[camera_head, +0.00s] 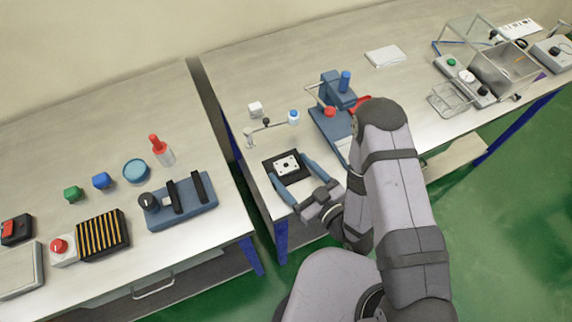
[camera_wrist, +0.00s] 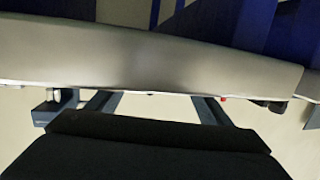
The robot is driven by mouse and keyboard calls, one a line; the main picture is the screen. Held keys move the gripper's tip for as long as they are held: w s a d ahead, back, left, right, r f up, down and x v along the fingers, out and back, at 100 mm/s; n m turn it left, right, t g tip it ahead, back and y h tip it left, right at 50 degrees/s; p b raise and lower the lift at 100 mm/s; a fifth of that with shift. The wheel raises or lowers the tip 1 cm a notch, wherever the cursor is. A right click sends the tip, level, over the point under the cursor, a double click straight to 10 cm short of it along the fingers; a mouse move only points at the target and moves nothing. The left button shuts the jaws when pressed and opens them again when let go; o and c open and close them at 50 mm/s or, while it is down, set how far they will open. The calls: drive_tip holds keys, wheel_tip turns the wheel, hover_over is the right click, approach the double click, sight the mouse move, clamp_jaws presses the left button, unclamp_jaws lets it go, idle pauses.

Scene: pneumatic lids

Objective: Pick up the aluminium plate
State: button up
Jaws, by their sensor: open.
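The aluminium plate (camera_head: 282,160) is a small light plate with dark holes. It lies on a square black pad (camera_head: 271,159) near the left end of the right-hand bench. My gripper (camera_head: 288,170) is open, with its blue fingers spread on the left and right sides of the pad in the head view. I cannot tell how high the fingers are above the bench. In the wrist view the two fingers (camera_wrist: 152,100) show apart, partly hidden by a dark body in front. I cannot make out the plate there.
A thin bar on posts (camera_head: 268,127) stands just behind the pad. A blue press-like device (camera_head: 333,124) with a red knob stands to the right. A small white block (camera_head: 255,108) is behind. A gap on the left separates the other bench (camera_head: 110,150), which holds several devices.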

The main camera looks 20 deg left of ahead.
sight(291, 169)
drive_tip(key=shift+w+a, duration=0.3)
drive_tip(key=shift+a, duration=0.15)
drive_tip(key=c, duration=1.3)
drive_tip(key=shift+r, duration=0.1)
wheel_tip(291, 169, up, 8)
drive_tip(key=shift+p, duration=0.4)
drive_tip(key=shift+r+p, duration=0.9)
drive_tip(key=shift+p, duration=0.1)
